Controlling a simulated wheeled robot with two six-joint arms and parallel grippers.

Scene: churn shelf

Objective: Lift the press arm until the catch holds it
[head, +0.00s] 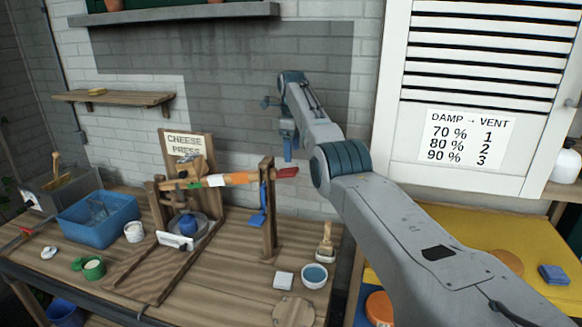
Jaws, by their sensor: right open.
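The cheese press stands on the wooden bench at the left, behind it an upright board (185,146) reading "CHEESE PRESS". Its press arm (230,179) is a long bar, partly orange, lying nearly level, with a red end (288,172) at the right. The bar passes a wooden post (268,215). A blue piece (262,200) hangs beside the post; I cannot tell whether it is engaged with the bar. My right gripper (288,157) points down, open, just above the red end, apparently not gripping it. My left gripper is not in view.
A brush (325,245), a bowl (314,277) and a white block (284,281) stand at the bench's right. A louvred cabinet (470,100) rises at the right.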

